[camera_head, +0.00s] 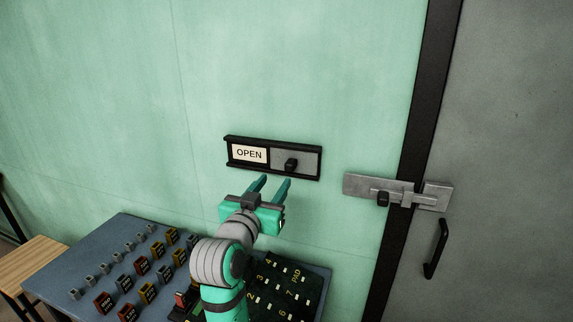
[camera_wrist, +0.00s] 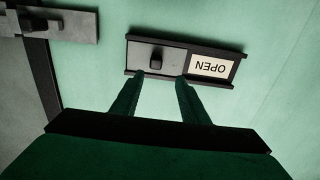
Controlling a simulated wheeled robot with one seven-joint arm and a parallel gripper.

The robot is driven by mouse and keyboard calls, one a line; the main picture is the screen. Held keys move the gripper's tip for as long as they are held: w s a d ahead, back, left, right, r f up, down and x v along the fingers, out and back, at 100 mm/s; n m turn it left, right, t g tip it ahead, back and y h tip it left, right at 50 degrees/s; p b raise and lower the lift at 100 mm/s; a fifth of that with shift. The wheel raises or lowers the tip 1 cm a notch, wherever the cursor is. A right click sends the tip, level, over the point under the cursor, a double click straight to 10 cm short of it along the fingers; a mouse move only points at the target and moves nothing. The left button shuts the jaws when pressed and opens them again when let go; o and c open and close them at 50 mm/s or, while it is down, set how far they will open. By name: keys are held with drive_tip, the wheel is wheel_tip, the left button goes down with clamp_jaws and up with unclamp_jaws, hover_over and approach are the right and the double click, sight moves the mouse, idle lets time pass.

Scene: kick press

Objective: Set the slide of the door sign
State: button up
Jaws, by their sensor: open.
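The door sign (camera_head: 230,153) is a dark-framed horizontal plate on the green wall. Its left part shows a white panel reading OPEN (camera_head: 249,154). A grey slide (camera_head: 309,161) with a black knob (camera_head: 291,165) covers its right part. In the wrist view the sign is upside down, with the slide (camera_wrist: 178,60) and knob (camera_wrist: 156,61) left of the OPEN panel (camera_wrist: 211,67). My gripper (camera_head: 269,184) is open and empty, just below the sign. In the wrist view its fingertips (camera_wrist: 158,80) reach the sign's near edge, either side of the knob's line; contact cannot be told.
A metal bolt latch (camera_head: 362,187) sits right of the sign, by the dark door frame (camera_head: 414,130) and a grey door with a black handle (camera_head: 435,249). Below is a blue-grey table (camera_head: 66,272) with several small blocks and a numbered dark board (camera_head: 311,287).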

sight(289, 168)
drive_tip(key=x, duration=0.5)
drive_tip(key=d+x, duration=0.1)
drive_tip(key=x, duration=0.2)
drive_tip(key=shift+w+d+f, duration=0.1)
drive_tip(key=shift+w, duration=0.05)
drive_tip(key=shift+w+d, duration=0.1)
drive_tip(key=shift+w, duration=0.45)
clamp_jaws()
